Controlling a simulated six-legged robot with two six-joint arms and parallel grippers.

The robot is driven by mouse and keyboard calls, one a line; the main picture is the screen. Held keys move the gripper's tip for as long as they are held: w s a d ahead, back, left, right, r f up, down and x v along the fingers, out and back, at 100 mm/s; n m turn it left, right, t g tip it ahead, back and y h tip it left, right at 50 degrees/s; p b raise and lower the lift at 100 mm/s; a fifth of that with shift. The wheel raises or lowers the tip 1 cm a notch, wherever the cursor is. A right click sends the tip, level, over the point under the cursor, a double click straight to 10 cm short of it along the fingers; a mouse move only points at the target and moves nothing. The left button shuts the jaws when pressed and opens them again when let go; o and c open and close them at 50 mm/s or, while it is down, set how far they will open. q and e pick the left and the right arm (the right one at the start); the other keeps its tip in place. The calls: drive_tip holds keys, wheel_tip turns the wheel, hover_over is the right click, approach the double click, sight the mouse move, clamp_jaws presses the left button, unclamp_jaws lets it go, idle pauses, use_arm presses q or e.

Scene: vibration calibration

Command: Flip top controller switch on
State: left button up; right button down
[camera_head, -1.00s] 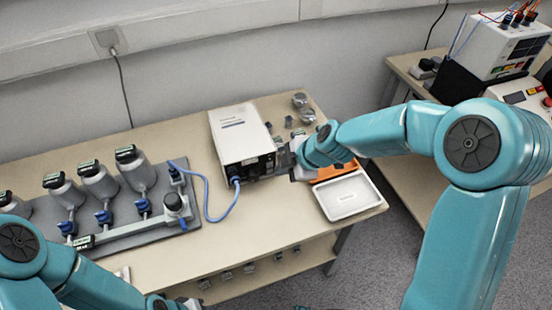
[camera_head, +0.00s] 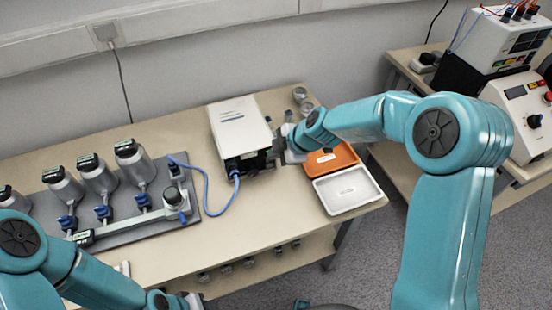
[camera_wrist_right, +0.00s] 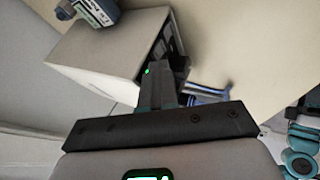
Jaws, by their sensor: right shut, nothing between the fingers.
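A white box-shaped controller (camera_head: 240,126) stands on the wooden table, its dark front panel facing the near side. A blue cable runs from its front. My right gripper (camera_head: 277,152) is at the box's front right corner. In the right wrist view, the shut, empty fingers (camera_wrist_right: 166,84) lie in front of the box (camera_wrist_right: 110,52) and cover part of its dark panel. A small green light shows beside the fingers. Contact cannot be told, and the switch cannot be made out. My left gripper (camera_head: 182,302) is low at the bottom edge, its fingers unclear.
An orange tray (camera_head: 345,155) and a white tray (camera_head: 346,190) lie right of the gripper. Silver cups (camera_head: 300,95) stand behind. A grey plate (camera_head: 120,232) carries several bottle-like devices at left. Another table at right holds a wired white instrument (camera_head: 500,42) and a knobbed unit (camera_head: 520,105).

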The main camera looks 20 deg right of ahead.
drive_tip(key=shift+r+p, duration=0.55)
drive_tip(key=shift+r, duration=0.25)
